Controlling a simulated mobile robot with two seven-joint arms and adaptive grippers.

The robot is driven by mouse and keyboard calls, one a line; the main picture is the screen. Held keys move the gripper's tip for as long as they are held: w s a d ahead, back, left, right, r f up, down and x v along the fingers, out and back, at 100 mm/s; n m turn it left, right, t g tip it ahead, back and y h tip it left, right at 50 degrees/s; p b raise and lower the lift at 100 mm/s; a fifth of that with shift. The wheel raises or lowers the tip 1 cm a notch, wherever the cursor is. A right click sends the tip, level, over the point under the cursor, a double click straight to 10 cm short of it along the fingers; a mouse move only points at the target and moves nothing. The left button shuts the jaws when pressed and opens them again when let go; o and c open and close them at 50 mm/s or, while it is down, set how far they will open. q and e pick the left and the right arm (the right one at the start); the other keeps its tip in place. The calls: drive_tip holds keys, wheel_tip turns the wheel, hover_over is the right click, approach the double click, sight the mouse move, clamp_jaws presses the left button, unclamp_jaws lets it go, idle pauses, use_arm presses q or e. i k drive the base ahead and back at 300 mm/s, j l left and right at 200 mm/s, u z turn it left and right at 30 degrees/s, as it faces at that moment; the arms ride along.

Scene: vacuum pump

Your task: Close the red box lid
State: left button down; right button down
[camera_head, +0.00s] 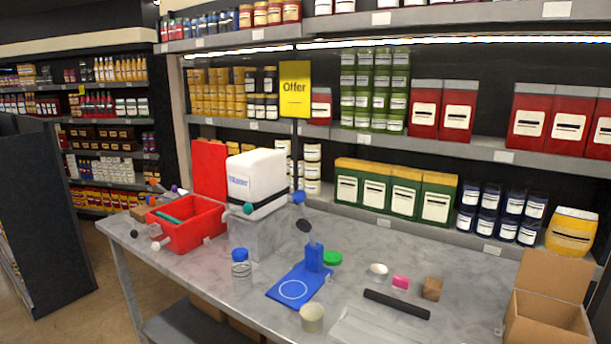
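The red box (205,238) stands at the left end of the grey table. Its red lid (208,168) is open and stands roughly upright at the back of the box. A teal item (169,219) shows inside the box, and the rest of the inside is partly hidden by the walls. Neither of my grippers is in view.
A white container (255,178) on a clear box stands just right of the red box. A clear bottle with a blue cap (241,268), a blue stand (299,284), a cup (312,318) and a black bar (396,304) lie further right. An open cardboard box (545,318) is at the right.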

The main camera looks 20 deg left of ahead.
sight(210, 181)
drive_tip(key=i+j+z, duration=0.1)
drive_tip(key=j+z, duration=0.2)
drive_tip(key=j, duration=0.65)
drive_tip(key=j+z, duration=0.3)
drive_tip(key=j, duration=0.65)
drive_tip(key=i+j+z, duration=0.15)
drive_tip(key=j, duration=0.35)
drive_tip(key=j+z, duration=0.1)
drive_tip(key=j, duration=0.35)
